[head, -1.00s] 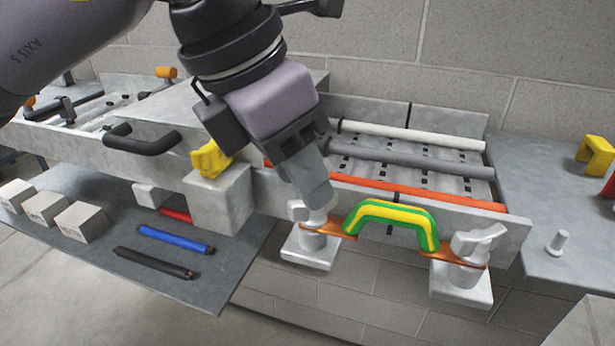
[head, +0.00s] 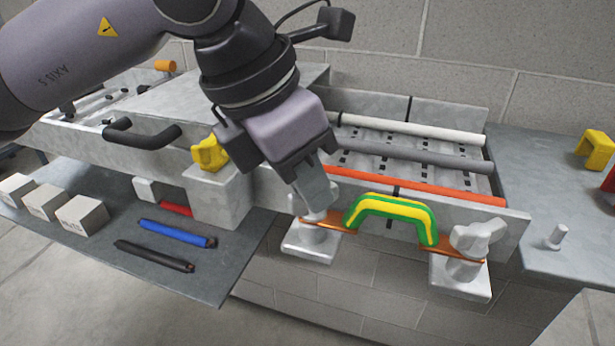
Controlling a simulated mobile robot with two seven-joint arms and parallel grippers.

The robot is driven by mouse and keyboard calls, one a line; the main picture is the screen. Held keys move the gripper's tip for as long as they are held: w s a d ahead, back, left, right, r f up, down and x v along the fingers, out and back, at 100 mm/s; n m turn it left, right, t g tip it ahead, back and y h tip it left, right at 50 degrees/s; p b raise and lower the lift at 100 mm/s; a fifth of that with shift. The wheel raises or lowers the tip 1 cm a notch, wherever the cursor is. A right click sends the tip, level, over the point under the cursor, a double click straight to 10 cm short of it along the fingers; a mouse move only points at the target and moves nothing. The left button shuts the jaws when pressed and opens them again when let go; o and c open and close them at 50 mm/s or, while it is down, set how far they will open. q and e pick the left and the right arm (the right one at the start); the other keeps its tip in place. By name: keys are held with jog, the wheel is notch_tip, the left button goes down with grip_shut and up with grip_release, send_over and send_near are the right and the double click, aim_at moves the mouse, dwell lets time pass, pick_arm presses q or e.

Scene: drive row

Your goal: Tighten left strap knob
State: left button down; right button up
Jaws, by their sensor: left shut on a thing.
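The left strap knob (head: 313,216) is a light grey knob on a post over a square grey base. It stands at the left end of the copper strap (head: 343,224). My left gripper (head: 318,205) comes down from above and is shut on this knob, hiding most of its top. The right strap knob (head: 478,237) is light grey and stands on its own base at the other end. A green and yellow arched handle (head: 392,212) sits between the two knobs. My right gripper is not in view.
A tray with white, grey and orange-red (head: 420,187) rods lies behind the knobs. A yellow knob (head: 209,153) sits on a grey block at left. Blue (head: 176,232) and black rods lie on the lower shelf (head: 215,275). A grey side table (head: 560,190) is at right.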

pick_arm(q)
jog(key=m+g+b, duration=0.1)
jog(key=m, duration=0.2)
jog(key=shift+w+h, duration=0.1)
jog(key=shift+h, duration=0.2)
jog(key=shift+m+g, duration=0.4)
jog(key=shift+m, duration=0.6)
jog(key=m+g, duration=0.1)
jog(key=m, duration=0.1)
jog(key=shift+w+r+m, duration=0.1)
jog(key=shift+w+m, duration=0.05)
jog(key=shift+m, duration=0.15)
jog(key=m+g+p, duration=0.1)
jog(key=m, duration=0.2)
jog(key=m+g+p, duration=0.1)
jog(key=m, duration=0.2)
jog(key=shift+w+r+y, duration=0.1)
jog(key=shift+w+y, duration=0.05)
jog(key=shift+y, duration=0.25)
jog(key=m+g+y+p, duration=0.1)
jog(key=m, duration=0.2)
jog(key=shift+d+m, duration=0.15)
jog(key=shift+m, duration=0.25)
jog(key=shift+w+m+g+y, duration=0.1)
jog(key=shift+m+g+y, duration=0.25)
jog(key=shift+m, duration=0.75)
